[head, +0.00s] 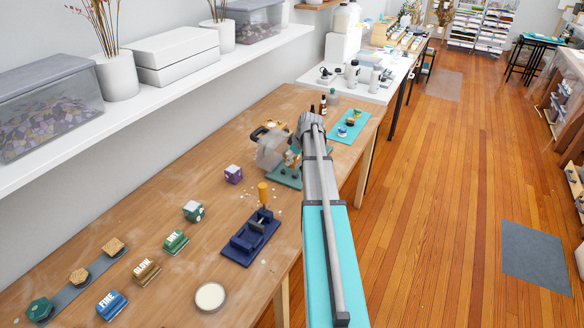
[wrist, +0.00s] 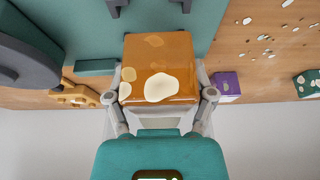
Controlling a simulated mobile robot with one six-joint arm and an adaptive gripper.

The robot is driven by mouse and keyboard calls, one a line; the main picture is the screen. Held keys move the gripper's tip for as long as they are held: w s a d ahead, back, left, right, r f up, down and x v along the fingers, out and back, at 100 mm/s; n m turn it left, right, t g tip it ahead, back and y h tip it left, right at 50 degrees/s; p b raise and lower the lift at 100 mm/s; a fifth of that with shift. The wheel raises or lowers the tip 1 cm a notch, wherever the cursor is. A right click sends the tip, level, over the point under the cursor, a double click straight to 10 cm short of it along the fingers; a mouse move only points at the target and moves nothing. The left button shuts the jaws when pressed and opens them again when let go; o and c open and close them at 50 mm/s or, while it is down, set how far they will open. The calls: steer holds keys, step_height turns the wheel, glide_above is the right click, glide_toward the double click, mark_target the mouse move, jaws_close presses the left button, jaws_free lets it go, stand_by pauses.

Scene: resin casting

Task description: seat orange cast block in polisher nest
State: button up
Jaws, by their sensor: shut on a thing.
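In the wrist view, my gripper (wrist: 160,96) is shut on the orange cast block (wrist: 157,52), a glossy amber cube with cream patches, with one finger on each side. The block is over or in front of the polisher's teal base (wrist: 95,35); I cannot tell whether it touches. Dark nest posts (wrist: 118,5) show beyond the block at the top edge. The polisher's grey wheel (wrist: 22,45) is at the left. In the head view, the polisher base (head: 285,178) is on the bench beside my gripper, and my arm hides much of the grip.
A purple block (head: 233,174) sits left of the polisher. A navy fixture (head: 250,238), an orange cylinder (head: 263,192) and a green-and-white block (head: 193,210) stand nearer. Labelled stands and a white dish (head: 210,296) are in front. A teal mat (head: 352,128) lies behind.

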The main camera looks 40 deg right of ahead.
mark_target(292, 171)
steer(key=shift+f, duration=0.1)
steer(key=shift+w+d+f+b, duration=0.2)
steer(key=shift+w+f+b, duration=0.1)
steer(key=shift+f+b, duration=1.65)
steer(key=shift+b, duration=0.05)
steer(key=shift+f, duration=0.1)
steer(key=o, duration=1.2)
steer(key=p+v, duration=0.4)
steer(key=v, duration=0.1)
steer(key=shift+a+p, duration=0.1)
steer(key=shift+p, duration=0.3)
steer(key=p+v, duration=0.6)
steer(key=v, duration=0.1)
